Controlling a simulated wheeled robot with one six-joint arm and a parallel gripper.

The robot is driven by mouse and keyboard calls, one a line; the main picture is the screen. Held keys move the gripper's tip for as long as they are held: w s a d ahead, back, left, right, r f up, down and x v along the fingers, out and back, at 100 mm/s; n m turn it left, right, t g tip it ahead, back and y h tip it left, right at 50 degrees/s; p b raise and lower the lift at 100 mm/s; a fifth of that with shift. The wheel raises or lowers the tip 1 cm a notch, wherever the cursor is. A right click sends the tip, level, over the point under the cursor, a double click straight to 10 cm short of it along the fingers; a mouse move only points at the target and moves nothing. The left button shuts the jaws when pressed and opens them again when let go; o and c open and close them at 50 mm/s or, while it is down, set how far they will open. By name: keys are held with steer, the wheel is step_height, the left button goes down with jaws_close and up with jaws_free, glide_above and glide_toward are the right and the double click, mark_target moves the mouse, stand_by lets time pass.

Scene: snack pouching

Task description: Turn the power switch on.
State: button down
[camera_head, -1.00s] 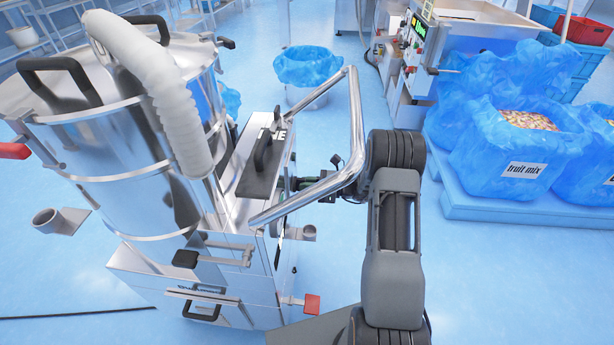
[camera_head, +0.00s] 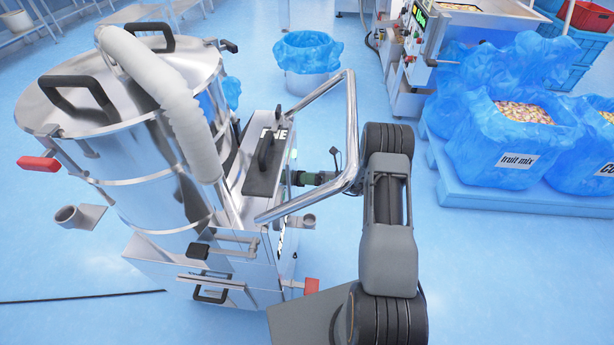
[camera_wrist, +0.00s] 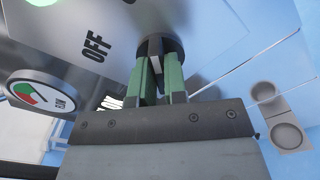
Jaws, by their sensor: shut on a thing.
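The power switch is a round black knob (camera_wrist: 174,45) on the steel panel of the vacuum-like machine (camera_head: 150,130). In the wrist view, the word OFF (camera_wrist: 97,46) stands upper left of the knob. A second label, partly hidden, shows lower left by the fingers. My gripper (camera_wrist: 157,72) has green fingers and is shut on the bar of the knob. In the head view, my gripper (camera_head: 302,179) is at the machine's right side, behind its bent handle rail. The switch itself is hidden in the head view.
A bent steel handle rail (camera_head: 350,115) runs close to my arm. A round gauge (camera_wrist: 38,92) sits left of the switch. Blue-lined bins (camera_head: 516,140) stand on a pallet at right. A lined bin (camera_head: 306,52) stands behind. The floor between is clear.

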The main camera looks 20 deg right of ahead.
steer(key=shift+m, duration=0.4)
steer(key=c, duration=1.2)
jaws_free()
steer(key=shift+o, duration=0.2)
steer(key=v, duration=1.3)
steer(key=shift+s+d, duration=0.15)
steer(key=shift+d, duration=0.2)
